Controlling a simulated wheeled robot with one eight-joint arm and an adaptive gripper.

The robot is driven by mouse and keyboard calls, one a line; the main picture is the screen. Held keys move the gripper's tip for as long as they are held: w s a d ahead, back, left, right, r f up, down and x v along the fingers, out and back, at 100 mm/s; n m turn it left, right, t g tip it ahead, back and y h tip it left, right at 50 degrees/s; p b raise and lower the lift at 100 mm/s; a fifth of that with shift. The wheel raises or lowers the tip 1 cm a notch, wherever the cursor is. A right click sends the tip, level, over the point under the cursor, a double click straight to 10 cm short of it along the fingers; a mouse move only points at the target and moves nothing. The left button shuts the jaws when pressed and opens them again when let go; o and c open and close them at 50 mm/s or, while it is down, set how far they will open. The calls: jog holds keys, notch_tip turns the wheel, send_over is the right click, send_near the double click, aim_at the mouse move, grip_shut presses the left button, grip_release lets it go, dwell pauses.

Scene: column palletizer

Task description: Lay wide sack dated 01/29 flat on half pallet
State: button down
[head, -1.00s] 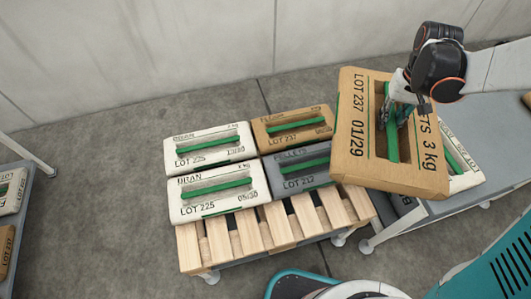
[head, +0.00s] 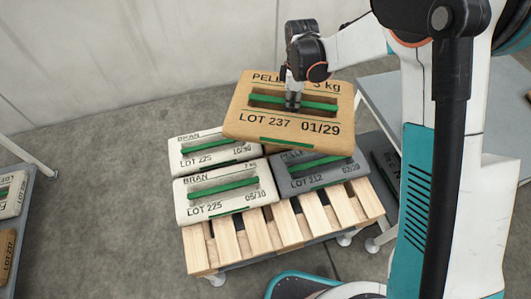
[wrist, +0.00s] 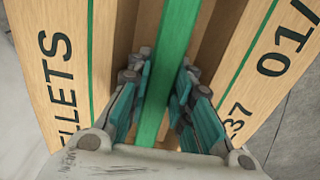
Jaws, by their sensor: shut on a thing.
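The wide brown sack dated 01/29 (head: 290,135), marked PELLETS, 3 kg and LOT 237, hangs level from my gripper (head: 293,103). The gripper is shut on its green handle strap; the wrist view shows the fingers (wrist: 165,95) on both sides of the strap (wrist: 172,60). The half pallet (head: 285,232) of light wood slats is below. The sack is above the pallet's back right part. It hides the brown sack that lies there and overlaps the grey LOT 212 sack (head: 322,172) in view. Whether it touches them I cannot tell.
Two white BRAN sacks (head: 225,195) lie on the pallet's left side. The front slats are bare. A grey table (head: 385,100) stands at the right, partly behind my arm. Another rack (head: 25,205) with sacks is at the far left.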

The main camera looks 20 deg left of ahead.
aim_at(269, 106)
jog(key=a+f+n, duration=0.1)
jog(key=a, duration=0.1)
jog(key=a+n, duration=0.2)
jog(key=a, duration=0.1)
jog(key=s+a+f+n, duration=0.1)
jog(key=a, duration=0.1)
jog(key=shift+s+a+f, duration=0.1)
jog(key=shift+a+f, duration=0.2)
jog(key=shift+f, duration=0.05)
jog(key=shift+s+a+f+n, duration=0.15)
jog(key=shift+a+f+n, duration=0.2)
jog(key=shift+a+n, duration=0.25)
notch_tip(269, 106, down, 20)
jog(key=b, duration=0.7)
jog(key=shift+r, duration=0.15)
jog(key=shift+f, duration=0.6)
jog(key=c, duration=1.4)
grip_release()
jog(key=shift+s, duration=0.1)
jog(key=shift+c, duration=0.2)
notch_tip(269, 106, up, 13)
jog(key=p, duration=0.3)
jog(key=shift+p, duration=0.4)
jog(key=shift+r, duration=0.1)
